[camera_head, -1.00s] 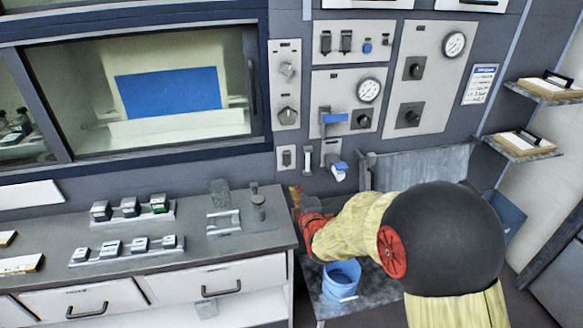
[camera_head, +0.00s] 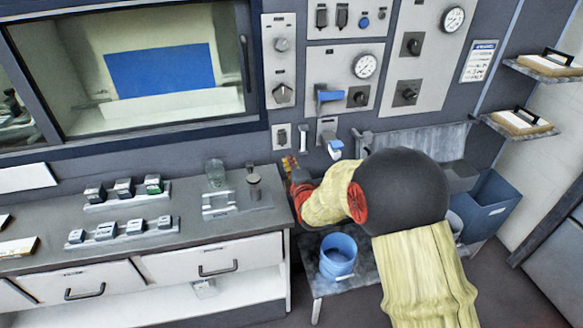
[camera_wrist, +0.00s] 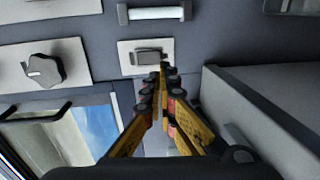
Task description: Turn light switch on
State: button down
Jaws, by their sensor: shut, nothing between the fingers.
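The light switch (camera_head: 281,137) is a small pale plate with a rocker, on the dark wall below the panel with a dark knob. In the wrist view the switch (camera_wrist: 147,57) shows as a white plate with a grey rocker. My gripper (camera_head: 289,163) is just below the switch in the head view, mostly hidden by its own red wrist part. In the wrist view my gripper (camera_wrist: 163,68) is shut and empty, its tips overlapping the edge of the plate beside the rocker. I cannot tell whether they touch it. The rocker's position is unclear.
A small vertical handle (camera_head: 303,137) is close right of the switch. The knob panel (camera_head: 281,60) is above it. The counter (camera_head: 180,205) holds small devices and a glass beaker (camera_head: 214,173). A blue bucket (camera_head: 338,255) stands below my arm.

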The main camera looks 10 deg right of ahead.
aim_at(282, 144)
jog(key=w, duration=0.2)
jog(key=w+b, duration=0.1)
jog(key=w, duration=0.2)
jog(key=w+f+b, duration=0.1)
jog(key=w, duration=0.2)
jog(key=shift+w+f, duration=0.1)
jog(key=shift+w, duration=0.3)
jog(key=shift+w+f+b, duration=0.2)
jog(key=shift+w+b, duration=0.15)
jog(key=shift+b, duration=0.25)
